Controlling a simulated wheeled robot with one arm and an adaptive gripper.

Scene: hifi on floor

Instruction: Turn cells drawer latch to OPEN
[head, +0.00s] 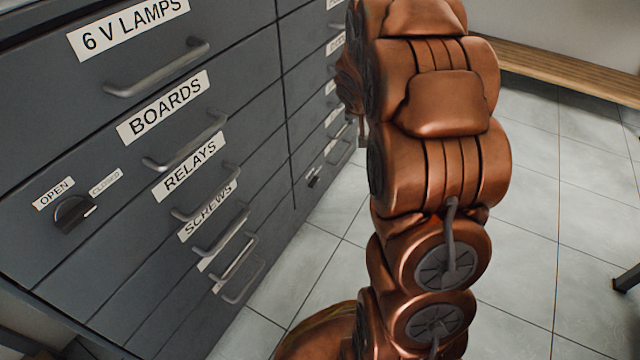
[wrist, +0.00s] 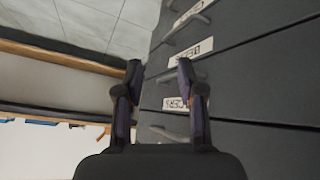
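A dark round latch knob (head: 73,213) sits on the left column of the grey drawer cabinet. An OPEN label (head: 53,193) is at its upper left and a CLOSED label (head: 106,182) at its upper right; its white mark points right. A second small latch (head: 313,178) shows low on the right column, its labels too small to read. I cannot read a cells label in either view. My gripper (wrist: 160,78) is open and empty in the wrist view, with drawer fronts to its right. In the head view my arm hides it.
The cabinet's left column has drawers labelled 6 V LAMPS (head: 128,24), BOARDS (head: 162,107), RELAYS (head: 189,178) and SCREWS (head: 207,211), with protruding bar handles. A wooden bench (head: 570,70) stands along the back wall.

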